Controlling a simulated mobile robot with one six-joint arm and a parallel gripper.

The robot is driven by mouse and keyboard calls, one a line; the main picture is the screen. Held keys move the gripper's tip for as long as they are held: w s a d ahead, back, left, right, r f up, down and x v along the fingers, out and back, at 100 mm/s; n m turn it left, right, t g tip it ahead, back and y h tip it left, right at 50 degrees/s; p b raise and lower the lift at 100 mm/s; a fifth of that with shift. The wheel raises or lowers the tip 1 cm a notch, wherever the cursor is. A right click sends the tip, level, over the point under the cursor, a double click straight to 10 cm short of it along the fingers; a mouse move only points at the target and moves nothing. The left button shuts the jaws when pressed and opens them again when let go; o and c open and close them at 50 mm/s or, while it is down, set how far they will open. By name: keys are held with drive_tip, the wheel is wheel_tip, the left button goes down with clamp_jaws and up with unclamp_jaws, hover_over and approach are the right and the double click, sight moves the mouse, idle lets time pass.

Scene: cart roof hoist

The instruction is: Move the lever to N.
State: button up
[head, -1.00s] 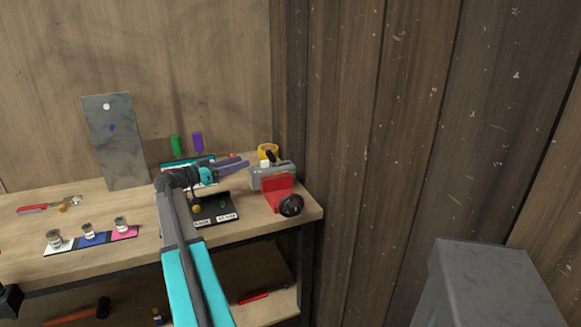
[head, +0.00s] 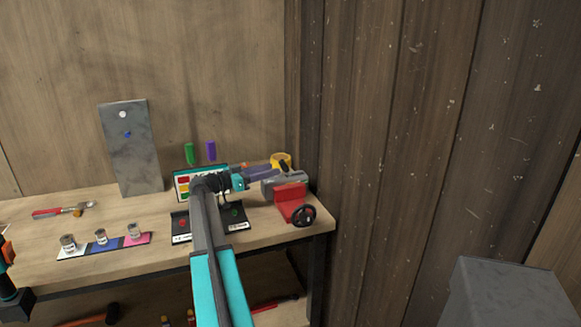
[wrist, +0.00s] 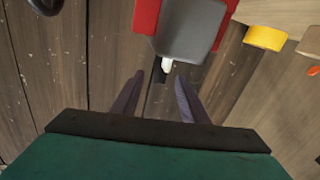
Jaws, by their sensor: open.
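A grey unit with red sides (head: 283,186) stands at the right end of the workbench. It shows at the top of the wrist view (wrist: 190,30). A small white tip (wrist: 167,65), perhaps the end of the lever, sticks out from its near edge with a dark part beside it. No N mark is readable. My gripper (wrist: 158,76) is open, its two purple fingers apart and nothing clearly held. The white tip lies just beyond the fingertips, near the gap between them. In the head view my gripper (head: 278,171) is over the unit's back side and hides its top.
A black handwheel (head: 303,215) is at the unit's front. A yellow roll (head: 282,160) sits behind the unit. A panel with coloured blocks (head: 184,184) and black labelled pads (head: 181,226) are to the left. A wooden wall (head: 390,150) closes off the right.

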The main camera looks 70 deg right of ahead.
drive_tip(key=p+x, duration=0.2)
drive_tip(key=x, duration=0.8)
drive_tip(key=shift+s+d, duration=0.2)
drive_tip(key=shift+d, duration=0.1)
clamp_jaws()
